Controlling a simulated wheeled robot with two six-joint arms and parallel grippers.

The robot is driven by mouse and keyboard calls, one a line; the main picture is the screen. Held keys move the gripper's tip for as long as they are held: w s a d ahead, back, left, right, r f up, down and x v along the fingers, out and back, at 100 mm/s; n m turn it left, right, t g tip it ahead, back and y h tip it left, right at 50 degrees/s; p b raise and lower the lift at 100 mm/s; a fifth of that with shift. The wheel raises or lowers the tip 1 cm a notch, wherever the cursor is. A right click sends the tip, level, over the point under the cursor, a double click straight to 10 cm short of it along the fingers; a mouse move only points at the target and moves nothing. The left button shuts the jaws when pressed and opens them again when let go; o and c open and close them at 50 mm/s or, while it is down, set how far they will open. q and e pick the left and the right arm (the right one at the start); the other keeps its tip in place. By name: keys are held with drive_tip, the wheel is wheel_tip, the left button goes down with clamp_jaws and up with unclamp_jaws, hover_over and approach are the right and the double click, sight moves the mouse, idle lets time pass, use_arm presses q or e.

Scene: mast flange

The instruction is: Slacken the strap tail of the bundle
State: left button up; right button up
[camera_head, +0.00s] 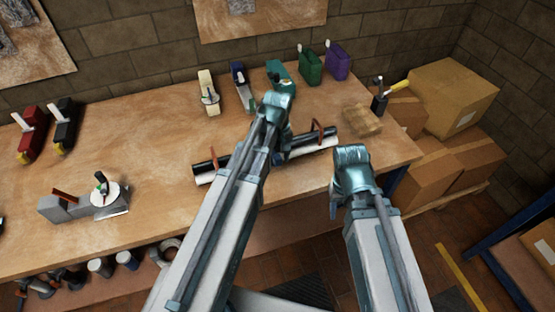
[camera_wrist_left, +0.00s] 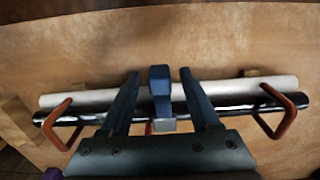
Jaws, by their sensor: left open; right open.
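The bundle is a white pipe (camera_wrist_left: 250,88) and a glossy black pipe (camera_wrist_left: 240,106) lying side by side on the workbench; its right end shows in the head view (camera_head: 312,143). A blue block-like piece (camera_wrist_left: 160,82) with a grey end lies across the pipes, and looks like the strap or its buckle. My left gripper (camera_wrist_left: 158,73) is open, one finger on each side of this piece, over the pipes; contact cannot be told. In the head view its arm hides the bundle's middle. My right gripper (camera_head: 350,160) is right of the bundle, near the bench edge; its fingers are not clear.
Red-brown bent brackets (camera_wrist_left: 281,110) stand at both ends of the bundle. Several coloured bottle-like tools (camera_head: 310,66) line the bench's back. A grey fixture with a round dial (camera_head: 108,196) sits front left. Cardboard boxes (camera_head: 455,92) stand beyond the right edge. The bench's left middle is clear.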

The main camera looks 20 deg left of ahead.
use_arm(q)
clamp_jaws()
idle(1.3)
